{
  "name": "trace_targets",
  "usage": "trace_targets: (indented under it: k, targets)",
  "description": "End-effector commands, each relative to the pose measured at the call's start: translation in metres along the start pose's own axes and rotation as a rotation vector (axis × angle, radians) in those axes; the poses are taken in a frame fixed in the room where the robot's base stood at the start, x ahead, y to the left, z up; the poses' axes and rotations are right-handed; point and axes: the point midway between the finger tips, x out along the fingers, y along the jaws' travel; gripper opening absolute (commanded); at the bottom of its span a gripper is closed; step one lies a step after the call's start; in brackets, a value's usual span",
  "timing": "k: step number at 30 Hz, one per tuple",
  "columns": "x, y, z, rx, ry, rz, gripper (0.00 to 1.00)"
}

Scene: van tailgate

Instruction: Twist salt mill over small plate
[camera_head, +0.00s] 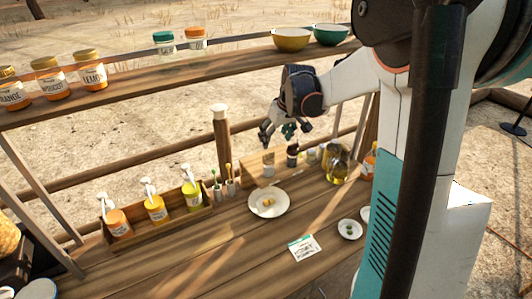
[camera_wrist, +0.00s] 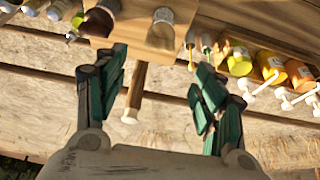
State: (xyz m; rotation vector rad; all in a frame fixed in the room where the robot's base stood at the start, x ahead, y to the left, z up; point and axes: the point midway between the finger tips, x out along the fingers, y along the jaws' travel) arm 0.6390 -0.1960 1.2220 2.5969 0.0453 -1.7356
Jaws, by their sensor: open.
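My gripper (camera_head: 286,134) is open and empty, above the back of the wooden counter; its two dark green fingers also show in the wrist view (camera_wrist: 161,72). Two mills stand side by side on a wooden block, below the gripper and apart from it. The paler mill (camera_head: 268,169), seemingly the salt mill, also shows in the wrist view (camera_wrist: 162,30). The darker mill (camera_head: 292,157) is to its right. A white plate (camera_head: 281,208) with yellow pieces lies in front of them. A smaller white dish (camera_head: 350,238) with green bits lies further right. I cannot tell which one is the task's plate.
Pump bottles (camera_head: 156,209) stand in a wooden rack at left, with brushes in cups (camera_head: 231,186) beside it. An oil bottle (camera_head: 335,170) stands right of the mills. A card (camera_head: 303,248) lies in front. The upper shelf (camera_head: 140,88) holds jars and bowls.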

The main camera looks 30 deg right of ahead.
Motion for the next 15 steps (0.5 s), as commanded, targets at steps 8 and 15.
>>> trace_targets:
  k: [8, 15]
  targets:
    - [0.058, 0.0, 0.0, -0.001, 0.0, 0.001, 0.63]
    - [0.092, 0.0, 0.0, -0.001, 0.0, 0.001, 0.63]
